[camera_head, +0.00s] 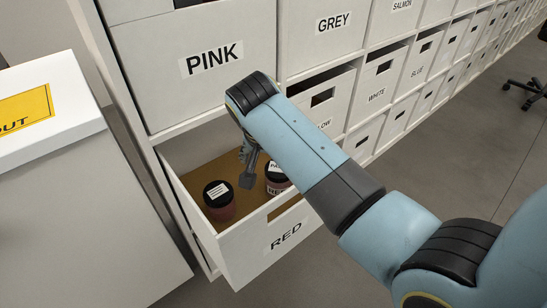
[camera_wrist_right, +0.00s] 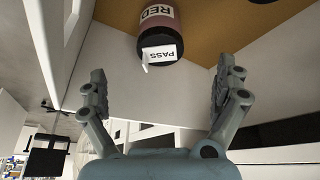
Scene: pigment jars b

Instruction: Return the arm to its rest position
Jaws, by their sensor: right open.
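My right gripper (camera_head: 248,168) is over the pulled-out RED drawer (camera_head: 250,250), hanging down between two jars. One dark-lidded red jar (camera_head: 219,205) stands at the left in the drawer; its lid has a white label. Another red jar (camera_head: 276,180) stands to the right, partly hidden by my right arm. In the right wrist view, the open fingers of my right gripper (camera_wrist_right: 161,68) are wide apart and hold nothing. A jar (camera_wrist_right: 157,22) with labels reading RED and PASS shows ahead, beyond the fingertips. My left gripper is not in view.
The PINK drawer front (camera_head: 185,70) is directly above the open drawer. A shelf wall of labelled drawers, including GREY (camera_head: 330,35), runs off right. A white stand (camera_head: 75,190) with a yellow sign (camera_head: 25,110) is at left. Open floor (camera_head: 440,160) lies right.

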